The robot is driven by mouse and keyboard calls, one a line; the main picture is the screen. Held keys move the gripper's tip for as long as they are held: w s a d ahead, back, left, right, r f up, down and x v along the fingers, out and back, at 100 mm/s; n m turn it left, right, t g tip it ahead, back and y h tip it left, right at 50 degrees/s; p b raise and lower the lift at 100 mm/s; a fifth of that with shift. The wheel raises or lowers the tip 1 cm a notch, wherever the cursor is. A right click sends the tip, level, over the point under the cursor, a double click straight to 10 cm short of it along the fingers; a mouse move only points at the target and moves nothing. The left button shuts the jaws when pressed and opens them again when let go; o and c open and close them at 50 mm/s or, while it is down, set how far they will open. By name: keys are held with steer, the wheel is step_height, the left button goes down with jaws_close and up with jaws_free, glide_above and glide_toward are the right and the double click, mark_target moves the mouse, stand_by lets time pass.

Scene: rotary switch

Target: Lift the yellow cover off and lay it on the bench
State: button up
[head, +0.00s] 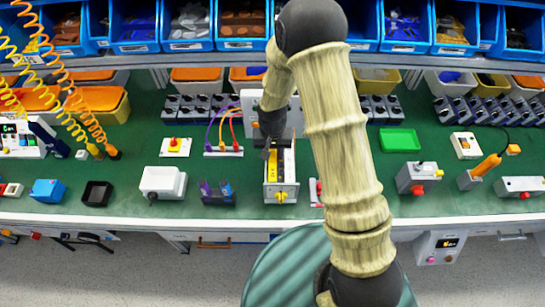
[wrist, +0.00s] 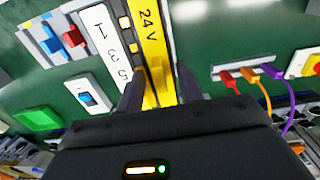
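The yellow cover (wrist: 149,28), marked "24 V", sits on the narrow switch unit on the green bench. The cover also shows in the head view (head: 280,165). In the wrist view a raised yellow grip (wrist: 158,84) stands on the cover. My gripper (wrist: 160,88) has one finger on each side of this grip, apart and apparently open. Whether the fingertips touch it is hard to see. In the head view my gripper (head: 267,150) is above the far end of the unit. The switch unit (wrist: 107,45) has a white strip with numbers. What lies under the cover is hidden.
The green bench (head: 335,190) has free room just right of the unit, partly behind my arm. A purple-and-black item (head: 216,193) stands to its left. A small red-and-white switch (head: 316,191) is close on its right. Cable sockets (head: 223,151) are at the back left.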

steer(key=shift+c, duration=0.5)
jaws_close()
steer(key=shift+r, duration=0.15)
step_height(320, 180, up, 10)
steer(key=b, duration=0.2)
stand_by(0.6)
step_height(320, 180, up, 5)
steer(key=p, duration=0.4)
glide_above(273, 153)
steer(key=shift+a, duration=0.1)
stand_by(0.6)
